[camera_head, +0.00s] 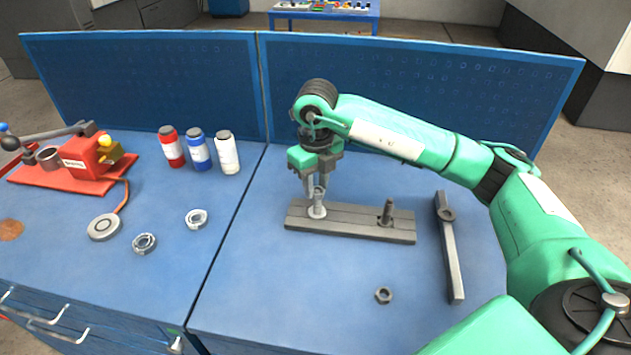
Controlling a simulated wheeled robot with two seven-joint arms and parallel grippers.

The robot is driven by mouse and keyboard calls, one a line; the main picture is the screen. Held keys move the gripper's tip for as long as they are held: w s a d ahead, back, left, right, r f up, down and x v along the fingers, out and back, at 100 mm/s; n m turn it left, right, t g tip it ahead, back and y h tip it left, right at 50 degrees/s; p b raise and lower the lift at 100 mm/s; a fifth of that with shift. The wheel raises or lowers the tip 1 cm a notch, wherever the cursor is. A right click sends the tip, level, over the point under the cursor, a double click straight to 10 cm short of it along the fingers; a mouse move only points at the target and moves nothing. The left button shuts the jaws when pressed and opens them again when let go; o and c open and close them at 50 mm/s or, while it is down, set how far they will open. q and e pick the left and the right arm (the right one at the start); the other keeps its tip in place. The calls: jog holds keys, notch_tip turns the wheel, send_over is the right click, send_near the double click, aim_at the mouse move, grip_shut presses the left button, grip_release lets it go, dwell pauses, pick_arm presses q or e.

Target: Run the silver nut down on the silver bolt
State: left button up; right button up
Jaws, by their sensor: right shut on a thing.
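The silver bolt (318,193) stands upright at the left end of a grey steel bar (352,224) on the blue bench. The silver nut (316,211) appears to be around the bolt, low down near the bar; the fingers partly hide it. My right gripper (315,201) points straight down over the bolt, its fingers shut around the nut. Whether the nut touches the bar is too small to tell. My left gripper is out of view.
A dark bolt (387,213) stands at the bar's right end. A dark nut (384,295) lies loose in front. A long grey tool (450,247) lies to the right. Rings, bottles (199,152) and a red fixture (84,160) are on the left bench. Panels (150,85) stand behind.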

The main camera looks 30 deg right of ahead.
jog(key=m, duration=0.5)
jog(key=shift+s+m+p, duration=0.1)
jog(key=shift+m+p, duration=0.2)
jog(key=shift+p, duration=0.1)
jog(key=m+p, duration=0.1)
jog(key=m, duration=0.3)
jog(key=shift+d, duration=0.1)
jog(key=m+p, duration=0.1)
jog(key=m, duration=0.3)
jog(key=shift+s+m, duration=0.1)
jog(key=shift+m, duration=0.3)
jog(key=m+p, duration=0.1)
jog(key=m, duration=0.4)
jog(key=shift+d+p, duration=0.15)
jog(key=shift+p, duration=0.2)
jog(key=o, duration=0.8)
